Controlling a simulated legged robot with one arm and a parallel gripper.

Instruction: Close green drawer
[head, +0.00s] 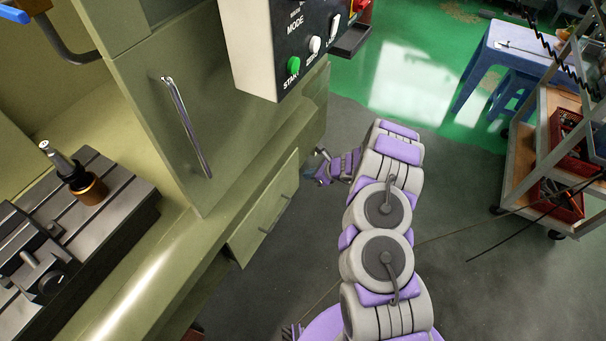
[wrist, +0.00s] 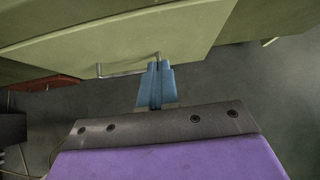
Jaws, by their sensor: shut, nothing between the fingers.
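The green drawer (head: 262,215) is in the lower part of the olive-green machine, with a thin bar handle (head: 275,214) on its front. How far it stands out is hard to tell from here. In the wrist view the drawer's pale green front (wrist: 110,45) fills the upper part, with its metal handle (wrist: 128,69) along the lower edge. My gripper (head: 319,153) is to the right of the drawer in the head view. Its blue fingers (wrist: 157,64) are together and empty, at the right end of the handle; contact cannot be told.
A control box (head: 290,45) with buttons juts out above the drawer. A tall door handle (head: 185,125) is on the machine's upper panel. A red part (wrist: 45,84) shows at the left in the wrist view. A wheeled cart (head: 545,130) stands right; grey floor between is clear.

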